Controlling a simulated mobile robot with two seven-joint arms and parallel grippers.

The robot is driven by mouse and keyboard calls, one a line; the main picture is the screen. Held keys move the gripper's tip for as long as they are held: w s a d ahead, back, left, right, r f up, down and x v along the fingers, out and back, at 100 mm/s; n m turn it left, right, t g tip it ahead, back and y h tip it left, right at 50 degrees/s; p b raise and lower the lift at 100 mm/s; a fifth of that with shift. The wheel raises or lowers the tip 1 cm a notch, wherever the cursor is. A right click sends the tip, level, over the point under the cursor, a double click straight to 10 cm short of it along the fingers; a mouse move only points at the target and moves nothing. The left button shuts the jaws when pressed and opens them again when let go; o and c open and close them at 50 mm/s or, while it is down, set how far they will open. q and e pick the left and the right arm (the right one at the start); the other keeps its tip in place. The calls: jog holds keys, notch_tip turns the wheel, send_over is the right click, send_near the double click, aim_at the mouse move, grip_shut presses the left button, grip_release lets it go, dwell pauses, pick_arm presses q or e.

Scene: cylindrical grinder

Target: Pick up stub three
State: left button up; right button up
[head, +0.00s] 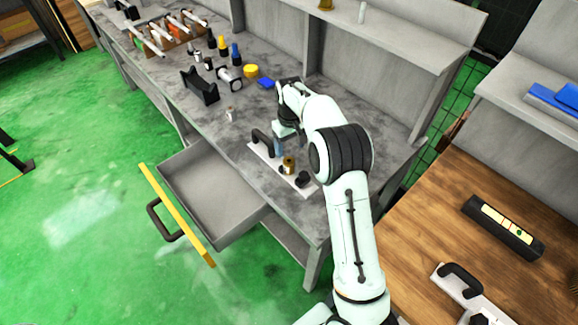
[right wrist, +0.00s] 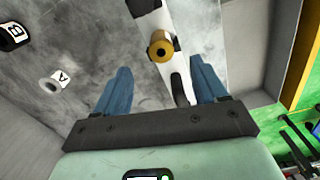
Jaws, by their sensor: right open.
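No label reading three is legible, so I cannot tell which piece is stub three. A short gold cylinder with a dark hole (head: 289,163) stands on a white plate (head: 256,152) with black handles on the grey bench. In the right wrist view the gold cylinder (right wrist: 161,46) lies just beyond the fingertips, roughly centred between them and apart from both. My right gripper (right wrist: 160,78) is open and empty, its blue fingers spread above the plate. In the head view my right arm partly hides the gripper (head: 279,146). My left gripper is not in view.
A small white cylinder marked A (right wrist: 54,80) and a black piece marked B (right wrist: 13,33) stand nearby. An open drawer (head: 208,195) juts from the bench front. Several bottles and a yellow tin (head: 251,71) stand farther back. A wooden table (head: 440,215) is at right.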

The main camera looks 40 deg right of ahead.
aim_at(289, 160)
jog(key=f, duration=0.7)
jog(key=shift+w+f, duration=0.1)
jog(key=shift+w, duration=0.2)
jog(key=c, duration=1.3)
grip_shut()
jog(key=shift+r, duration=0.2)
